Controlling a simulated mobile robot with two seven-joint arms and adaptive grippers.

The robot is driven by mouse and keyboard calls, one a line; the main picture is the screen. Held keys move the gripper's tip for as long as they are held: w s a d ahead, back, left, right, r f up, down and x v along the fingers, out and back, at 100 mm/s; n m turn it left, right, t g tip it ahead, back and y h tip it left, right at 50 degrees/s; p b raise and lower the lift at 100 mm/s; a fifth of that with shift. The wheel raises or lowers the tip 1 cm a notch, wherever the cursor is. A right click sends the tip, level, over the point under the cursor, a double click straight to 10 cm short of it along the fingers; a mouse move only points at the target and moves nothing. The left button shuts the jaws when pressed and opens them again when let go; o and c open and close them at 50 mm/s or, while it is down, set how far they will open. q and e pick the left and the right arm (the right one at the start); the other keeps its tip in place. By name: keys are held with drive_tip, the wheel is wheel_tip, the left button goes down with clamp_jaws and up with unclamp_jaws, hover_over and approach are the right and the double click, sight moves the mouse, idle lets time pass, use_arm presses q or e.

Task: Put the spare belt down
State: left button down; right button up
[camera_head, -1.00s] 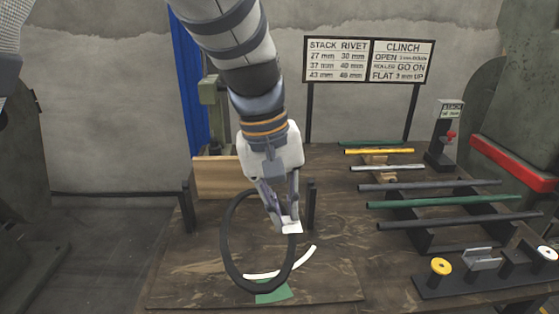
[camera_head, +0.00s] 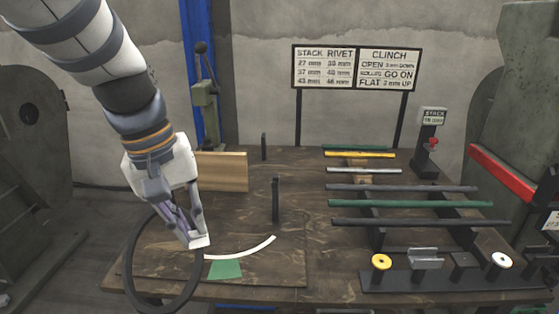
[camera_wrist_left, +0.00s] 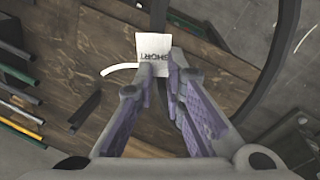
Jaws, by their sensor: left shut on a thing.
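My left gripper (camera_head: 196,238) is shut on the spare belt (camera_head: 201,270), a dark ring hanging below its fingers. A white tag (camera_head: 199,243) sits at the fingertips; in the left wrist view the tag (camera_wrist_left: 153,47) reads "SHORT". The belt hangs in front of the left part of the wooden table (camera_head: 300,262). I cannot tell whether its lower edge touches anything. In the left wrist view the belt (camera_wrist_left: 275,68) curves past the right of the fingers. A white curved line (camera_head: 250,249) and a green patch (camera_head: 225,269) lie on the board beside it. My right gripper is not in view.
Two short dark posts (camera_head: 275,200) stand behind the white line. A rack with several rods (camera_head: 405,204) fills the table's right side, with a spool holder (camera_head: 455,277) in front. A signboard (camera_head: 358,68) stands behind. Bare table lies between board and rack.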

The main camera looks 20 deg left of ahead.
use_arm(q)
drive_tip(key=w+a+f, duration=0.1)
drive_tip(key=w+f, duration=0.2)
drive_tip(key=w, duration=0.2)
drive_tip(key=b, duration=0.3)
hover_over(225, 240)
drive_tip(key=f, duration=0.4)
drive_tip(key=s+f, duration=0.1)
drive_tip(key=f, duration=0.1)
drive_tip(key=shift+a, duration=0.3)
drive_tip(key=shift+w+f, duration=0.2)
drive_tip(key=shift+f, duration=0.7)
drive_tip(key=shift+w+f, duration=0.15)
drive_tip(key=shift+f, duration=0.7)
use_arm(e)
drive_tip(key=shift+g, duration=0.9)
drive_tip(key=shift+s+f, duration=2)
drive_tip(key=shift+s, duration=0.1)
use_arm(q)
drive_tip(key=shift+f, duration=0.15)
drive_tip(key=c, duration=1.7)
unclamp_jaws()
drive_tip(key=shift+o, duration=0.2)
